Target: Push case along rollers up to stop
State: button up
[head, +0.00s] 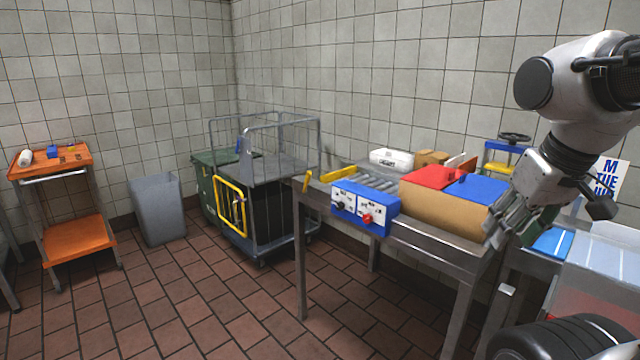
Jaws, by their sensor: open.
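A brown cardboard case (438,210) with a red and a blue top panel sits on the right part of the metal roller table. Bare rollers (368,180) show to the left of it. A small yellow upright piece (308,181) stands at the table's left end, and a yellow bar (340,172) lies at the far side of that end; I cannot tell which is the stop. My gripper (494,240) is open, its fingers pointing down beside the case's right end. It overlaps the case's edge in the picture, and I cannot tell whether it touches.
A blue control box (365,208) with knobs is on the table's front edge. A white tub (391,160) and brown boxes stand behind the rollers. A wire roll cage (280,170), grey bin (158,210) and orange cart (75,240) stand left.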

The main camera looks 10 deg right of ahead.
aim_at(461, 217)
jog(key=i+z, duration=0.1)
jog(key=z, duration=0.35)
jog(key=i+j+z, duration=0.1)
jog(key=z, duration=0.4)
jog(key=i+j+z, duration=0.1)
jog(key=z, duration=0.35)
jog(key=i+j, duration=0.25)
jog(key=j, duration=0.15)
jog(key=i+j, duration=0.2)
jog(key=j, duration=0.25)
jog(key=i+j, duration=0.25)
jog(key=j, duration=0.15)
